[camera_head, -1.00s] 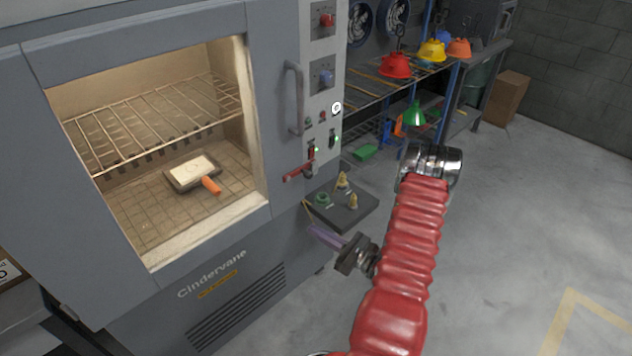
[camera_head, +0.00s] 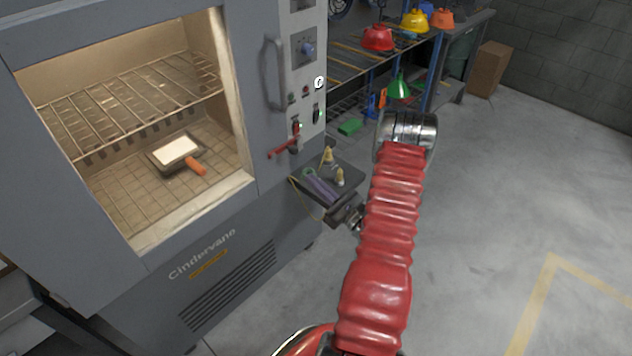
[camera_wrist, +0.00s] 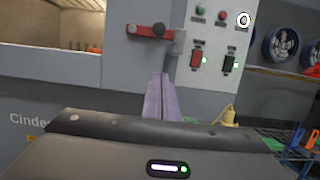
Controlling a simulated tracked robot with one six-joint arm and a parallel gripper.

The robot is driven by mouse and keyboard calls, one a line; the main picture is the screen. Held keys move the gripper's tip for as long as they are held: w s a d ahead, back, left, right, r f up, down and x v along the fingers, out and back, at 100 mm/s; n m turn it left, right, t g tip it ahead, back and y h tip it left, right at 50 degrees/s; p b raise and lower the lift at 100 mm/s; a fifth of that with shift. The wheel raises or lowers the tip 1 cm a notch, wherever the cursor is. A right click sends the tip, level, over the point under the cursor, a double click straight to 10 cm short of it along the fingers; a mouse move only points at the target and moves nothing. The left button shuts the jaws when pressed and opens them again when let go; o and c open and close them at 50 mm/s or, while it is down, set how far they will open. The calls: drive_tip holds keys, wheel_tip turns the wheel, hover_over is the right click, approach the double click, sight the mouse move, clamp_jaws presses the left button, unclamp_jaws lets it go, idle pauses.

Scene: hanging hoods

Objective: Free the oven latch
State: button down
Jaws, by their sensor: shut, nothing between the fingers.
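The grey oven (camera_head: 255,200) stands at the left. Its latch (camera_head: 283,148) is a red-handled lever on the front, below the control panel and right of the window. In the wrist view the latch (camera_wrist: 146,30) lies level, just above and left of my fingertips. My gripper (camera_head: 312,180) has purple fingers, pressed together and empty. In the head view they overlap the small side shelf, below the latch. In the wrist view the gripper (camera_wrist: 162,80) points up toward the oven front. A gap shows between fingertips and latch; its depth is unclear.
The dark side shelf (camera_head: 350,182) holds a green piece and pale yellow pieces (camera_head: 339,177). A thin yellow cord hangs at its left edge. Two rocker switches (camera_wrist: 197,62) sit right of the latch. A rack of coloured hoods (camera_head: 377,39) stands behind. Floor at the right is clear.

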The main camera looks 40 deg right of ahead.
sight(288, 158)
drive_tip(key=x, duration=0.8)
drive_tip(key=shift+a+r, duration=0.1)
drive_tip(key=shift+s+r, duration=0.2)
drive_tip(key=shift+r, duration=1.7)
drive_tip(key=shift+s+d, duration=0.1)
drive_tip(key=shift+d, duration=0.1)
